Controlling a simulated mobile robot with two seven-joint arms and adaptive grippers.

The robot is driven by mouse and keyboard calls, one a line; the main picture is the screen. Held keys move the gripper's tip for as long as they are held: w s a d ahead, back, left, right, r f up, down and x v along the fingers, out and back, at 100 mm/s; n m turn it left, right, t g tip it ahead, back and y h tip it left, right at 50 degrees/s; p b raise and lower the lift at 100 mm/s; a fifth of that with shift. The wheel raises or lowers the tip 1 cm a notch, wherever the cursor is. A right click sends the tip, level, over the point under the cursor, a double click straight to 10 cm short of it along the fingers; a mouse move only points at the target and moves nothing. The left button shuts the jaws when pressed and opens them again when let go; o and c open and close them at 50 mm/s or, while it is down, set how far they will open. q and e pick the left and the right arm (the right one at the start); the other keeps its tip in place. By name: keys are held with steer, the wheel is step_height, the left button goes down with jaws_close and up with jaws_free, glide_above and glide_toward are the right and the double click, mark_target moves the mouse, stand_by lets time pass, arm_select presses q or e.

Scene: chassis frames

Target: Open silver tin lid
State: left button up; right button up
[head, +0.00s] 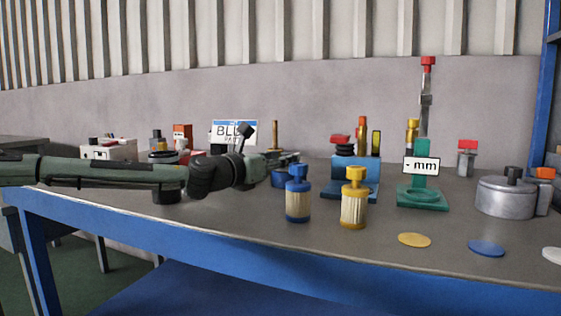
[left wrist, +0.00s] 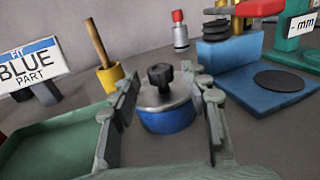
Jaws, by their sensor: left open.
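A blue tin (left wrist: 168,120) with a silver lid (left wrist: 150,100) and a black knob (left wrist: 160,75) stands in the middle of the left wrist view. My left gripper (left wrist: 163,88) is open, with one finger on each side of this tin and its lid. In the head view the left gripper (head: 292,158) is above the blue tin (head: 279,180) and hides its top. A larger all-silver tin (head: 503,199) with a black knob on its lid stands at the right of the bench, far from this gripper. My right gripper is not in view.
Blue (head: 298,205) and yellow (head: 353,208) bottles stand near the bench front. A blue stand (head: 365,172) and green gauge stand (head: 422,198) are to the right. Yellow (head: 414,240) and blue (head: 486,248) discs lie flat. A green tray (left wrist: 55,145) is left of the tin.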

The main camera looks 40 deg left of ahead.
arm_select(q)
jaws_close()
stand_by(0.4)
steer(key=shift+r, duration=0.1)
